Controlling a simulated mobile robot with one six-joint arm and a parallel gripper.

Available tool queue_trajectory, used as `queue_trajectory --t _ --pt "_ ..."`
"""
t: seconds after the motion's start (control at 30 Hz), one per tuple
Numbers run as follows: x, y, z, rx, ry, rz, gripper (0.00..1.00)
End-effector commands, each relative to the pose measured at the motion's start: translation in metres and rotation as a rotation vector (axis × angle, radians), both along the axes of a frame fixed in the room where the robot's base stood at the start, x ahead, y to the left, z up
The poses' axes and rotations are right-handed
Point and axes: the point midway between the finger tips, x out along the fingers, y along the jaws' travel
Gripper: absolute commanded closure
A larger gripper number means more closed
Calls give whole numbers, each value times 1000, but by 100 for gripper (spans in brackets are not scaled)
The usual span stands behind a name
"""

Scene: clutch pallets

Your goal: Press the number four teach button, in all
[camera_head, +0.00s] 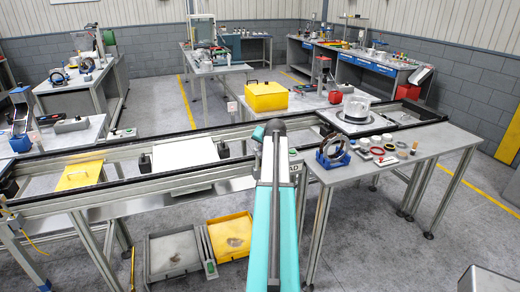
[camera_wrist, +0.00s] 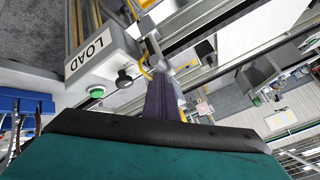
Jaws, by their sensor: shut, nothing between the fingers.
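No button marked with a number four can be made out in either view. In the wrist view a grey box labelled LOAD (camera_wrist: 108,57) carries a green button (camera_wrist: 97,91) and a black knob (camera_wrist: 124,79). My gripper (camera_wrist: 161,82) is shut and empty, with its dark fingers to the right of that box and apart from the green button. In the head view my teal arm reaches up the middle, and my gripper (camera_head: 259,132) is at its far end over the conveyor. The LOAD box is mostly hidden behind my arm there.
A conveyor (camera_head: 118,149) crosses the view, bearing a yellow plate (camera_head: 80,175) and a white plate (camera_head: 185,153). A side table (camera_head: 420,160) with rings and small parts stands at right. A yellow bin (camera_head: 266,96) is behind. Trays (camera_head: 172,254) lie on the floor below.

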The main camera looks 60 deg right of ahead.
Motion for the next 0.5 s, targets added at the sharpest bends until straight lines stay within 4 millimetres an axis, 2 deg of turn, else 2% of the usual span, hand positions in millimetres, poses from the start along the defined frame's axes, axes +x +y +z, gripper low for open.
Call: queue_trajectory --t 0.5 --pt "-13 10 0 -1 -1 0 100"
